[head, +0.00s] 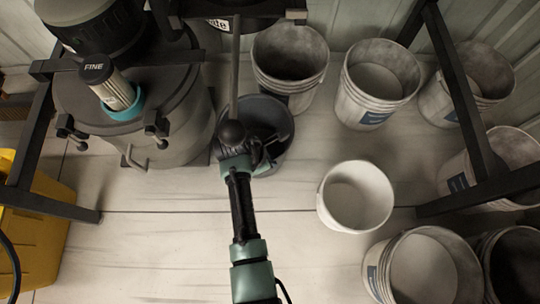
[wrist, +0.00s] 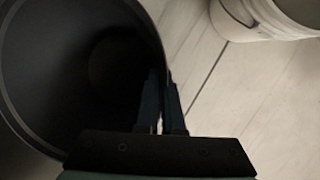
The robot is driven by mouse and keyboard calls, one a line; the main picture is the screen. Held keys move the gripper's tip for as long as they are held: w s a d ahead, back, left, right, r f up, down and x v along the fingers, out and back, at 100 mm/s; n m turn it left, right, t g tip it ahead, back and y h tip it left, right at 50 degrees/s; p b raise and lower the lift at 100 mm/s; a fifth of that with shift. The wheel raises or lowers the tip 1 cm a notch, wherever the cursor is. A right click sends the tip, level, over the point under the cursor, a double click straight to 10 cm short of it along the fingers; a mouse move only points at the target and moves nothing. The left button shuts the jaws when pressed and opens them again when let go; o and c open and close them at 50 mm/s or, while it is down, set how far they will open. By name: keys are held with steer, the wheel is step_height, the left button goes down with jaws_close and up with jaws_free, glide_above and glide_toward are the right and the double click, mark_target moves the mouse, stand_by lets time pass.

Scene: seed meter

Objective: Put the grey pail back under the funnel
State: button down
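The grey pail (head: 272,112) stands upright on the floor in the head view, below and right of a dark round vessel. My gripper, partly hidden by my wrist in the head view, is at the pail's near rim. In the wrist view my gripper (wrist: 163,88) has one finger inside the pail (wrist: 75,75) and one outside, close together with the rim between them. The pail's inside is dark and looks empty. The dark vessel (head: 240,8) with a partly visible label is at the top edge; its underside, and any funnel outlet, is hidden.
A grey rod (head: 235,70) with a black ball end hangs over the pail's left side. A large grey drum (head: 175,125) stands left. A white bucket (head: 356,197) stands right; several more buckets line the right. Black frame legs (head: 462,90) flank the area. The front floor is clear.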

steer(key=shift+f, duration=0.6)
steer(key=shift+r, duration=0.15)
steer(key=c, duration=1)
jaws_free()
steer(key=shift+f, duration=0.2)
steer(key=shift+c, duration=0.2)
steer(key=p+v, duration=0.8)
steer(key=v, duration=0.4)
steer(key=shift+r+p, duration=0.15)
steer(key=shift+p, duration=0.15)
